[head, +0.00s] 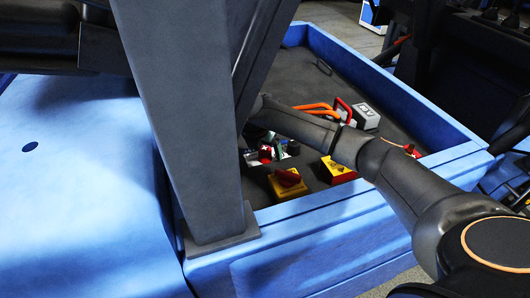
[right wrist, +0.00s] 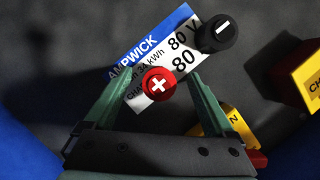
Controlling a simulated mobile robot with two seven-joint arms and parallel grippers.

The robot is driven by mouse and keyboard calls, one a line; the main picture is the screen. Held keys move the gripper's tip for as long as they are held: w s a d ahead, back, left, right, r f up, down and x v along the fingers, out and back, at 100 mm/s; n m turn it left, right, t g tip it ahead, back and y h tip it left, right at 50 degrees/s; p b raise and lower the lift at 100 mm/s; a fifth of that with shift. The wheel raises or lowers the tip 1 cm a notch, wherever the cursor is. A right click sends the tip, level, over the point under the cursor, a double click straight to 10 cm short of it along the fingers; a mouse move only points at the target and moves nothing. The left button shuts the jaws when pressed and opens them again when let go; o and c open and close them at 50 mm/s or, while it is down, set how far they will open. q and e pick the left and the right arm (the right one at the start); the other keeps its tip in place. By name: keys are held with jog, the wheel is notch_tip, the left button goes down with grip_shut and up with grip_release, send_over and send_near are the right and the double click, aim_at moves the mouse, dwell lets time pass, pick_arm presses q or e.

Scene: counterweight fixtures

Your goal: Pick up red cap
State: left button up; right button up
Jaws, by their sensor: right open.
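The round red cap (right wrist: 159,84) with a white plus sign sits on a battery with a blue and white label (right wrist: 143,50). In the right wrist view it lies between the two green fingertips of my right gripper (right wrist: 161,79), which is open. Gaps show on both sides of the cap; the height between fingers and cap is hard to judge. In the head view the red cap (head: 265,154) is small and partly hidden, beside my right gripper (head: 272,150). My left gripper is not in view.
A black cap (right wrist: 216,34) with a minus sign stands close to the red one. Yellow boxes with red tops (head: 288,183) stand nearby in the blue-rimmed tray (head: 385,92). A grey box (head: 366,116) and orange cables (head: 316,107) lie farther back.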

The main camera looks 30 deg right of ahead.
jog(key=c, duration=0.9)
jog(key=shift+r, duration=0.15)
jog(key=shift+r, duration=0.6)
jog(key=s+r, duration=0.3)
jog(key=s, duration=0.1)
jog(key=s+a+r, duration=0.1)
jog(key=s+r, duration=0.3)
jog(key=s+a+r, duration=0.1)
jog(key=s+r, duration=0.3)
jog(key=shift+s+r, duration=0.1)
jog(key=shift+s, duration=0.1)
jog(key=shift+s+a+r+p, duration=0.15)
jog(key=shift+s+p, duration=0.15)
jog(key=shift+s, duration=0.45)
